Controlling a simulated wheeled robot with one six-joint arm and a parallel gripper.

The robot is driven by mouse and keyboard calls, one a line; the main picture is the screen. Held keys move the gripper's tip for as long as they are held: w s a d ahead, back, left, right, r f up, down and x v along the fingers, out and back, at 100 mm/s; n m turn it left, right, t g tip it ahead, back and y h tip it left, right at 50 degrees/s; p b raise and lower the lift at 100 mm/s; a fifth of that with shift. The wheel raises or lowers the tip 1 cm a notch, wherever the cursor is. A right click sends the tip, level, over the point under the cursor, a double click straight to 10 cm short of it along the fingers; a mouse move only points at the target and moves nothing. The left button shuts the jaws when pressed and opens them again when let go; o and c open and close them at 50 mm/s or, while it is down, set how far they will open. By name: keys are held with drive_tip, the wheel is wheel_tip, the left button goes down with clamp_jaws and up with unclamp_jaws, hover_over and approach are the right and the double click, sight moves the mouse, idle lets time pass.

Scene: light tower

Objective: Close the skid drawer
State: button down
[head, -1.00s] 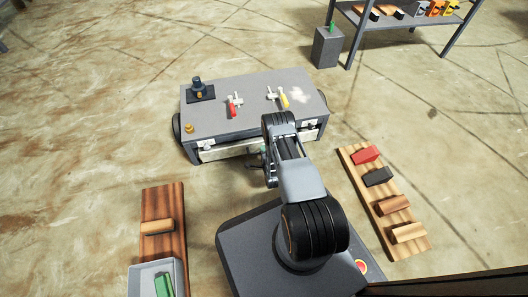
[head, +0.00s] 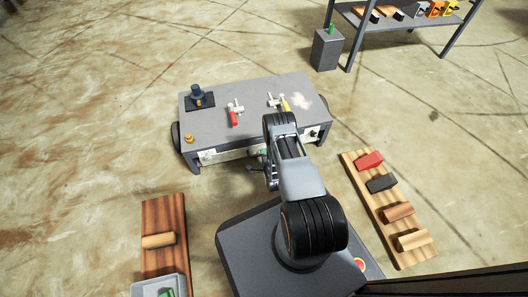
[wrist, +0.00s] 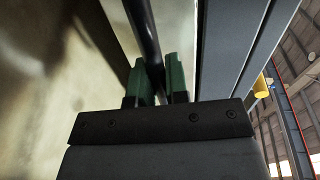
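The skid is a grey wheeled box (head: 225,122) ahead of me. Its pale drawer front (head: 228,156) shows low on the near side and looks about level with the body. My arm hides the drawer's right part. My gripper (head: 257,163) is at the drawer front, partly hidden by my arm. In the wrist view, my gripper's green fingers (wrist: 157,82) stand on both sides of a dark bar (wrist: 143,28), which looks like the drawer handle and fills the gap between them.
A red-handled clamp (head: 234,117), a yellow-handled one and a dark fitting (head: 199,96) sit on the skid top. Wooden boards with blocks lie left (head: 172,210) and right (head: 374,200) of me. A shelf (head: 395,22) stands far right.

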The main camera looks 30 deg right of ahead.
drive_tip(key=shift+w, duration=0.25)
drive_tip(key=shift+w+a, duration=0.1)
drive_tip(key=shift+a, duration=0.05)
drive_tip(key=c, duration=1.1)
unclamp_jaws()
drive_tip(key=shift+c, duration=0.2)
drive_tip(key=shift+d, duration=0.2)
drive_tip(key=shift+s, duration=0.2)
